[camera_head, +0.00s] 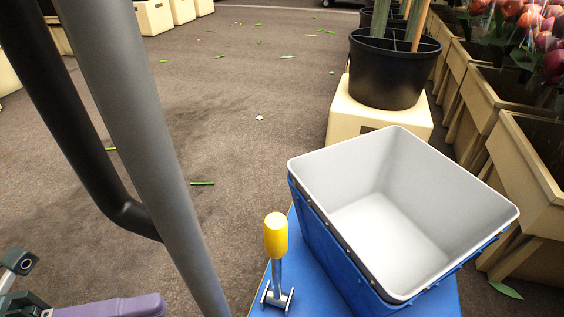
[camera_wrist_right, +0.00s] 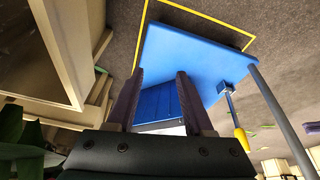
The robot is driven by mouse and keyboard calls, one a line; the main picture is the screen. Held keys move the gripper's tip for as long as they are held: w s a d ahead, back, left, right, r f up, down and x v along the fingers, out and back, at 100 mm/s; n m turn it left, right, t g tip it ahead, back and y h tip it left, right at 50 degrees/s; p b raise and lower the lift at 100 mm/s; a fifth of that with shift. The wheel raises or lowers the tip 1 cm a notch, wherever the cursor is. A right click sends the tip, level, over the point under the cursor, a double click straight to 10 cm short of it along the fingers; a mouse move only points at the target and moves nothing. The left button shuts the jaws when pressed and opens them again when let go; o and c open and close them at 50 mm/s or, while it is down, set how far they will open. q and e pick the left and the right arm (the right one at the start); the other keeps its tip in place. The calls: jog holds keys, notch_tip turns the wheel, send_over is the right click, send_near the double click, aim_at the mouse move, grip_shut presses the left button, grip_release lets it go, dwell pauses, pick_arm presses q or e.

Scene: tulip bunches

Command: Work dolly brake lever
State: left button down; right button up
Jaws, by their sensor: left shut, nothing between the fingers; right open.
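The brake lever (camera_head: 276,238) has a yellow grip on a metal stem and stands roughly upright on the blue dolly (camera_head: 258,302), left of the crate. The lever also shows in the right wrist view (camera_wrist_right: 239,135), right of my fingers. My left gripper (camera_head: 158,304) is at the lower left edge of the head view, shut and empty, its purple finger pointing right. It is apart from the lever, with a grey post between them. My right gripper (camera_wrist_right: 159,73) shows only in its wrist view, open, with the blue dolly deck (camera_wrist_right: 195,55) beyond its fingertips.
A blue crate (camera_head: 325,245) with an empty grey inside sits on the dolly. The grey post (camera_head: 150,140) and a black bar (camera_head: 75,125) cross the left side. A black bucket (camera_head: 385,75) stands on a cream block behind. Planter boxes (camera_head: 530,150) line the right. Open floor lies left.

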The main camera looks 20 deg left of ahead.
pick_arm(q)
jog(key=w+d+b, duration=0.3)
jog(key=w+d, duration=0.4)
jog(key=w, duration=0.1)
jog(key=shift+d, duration=0.25)
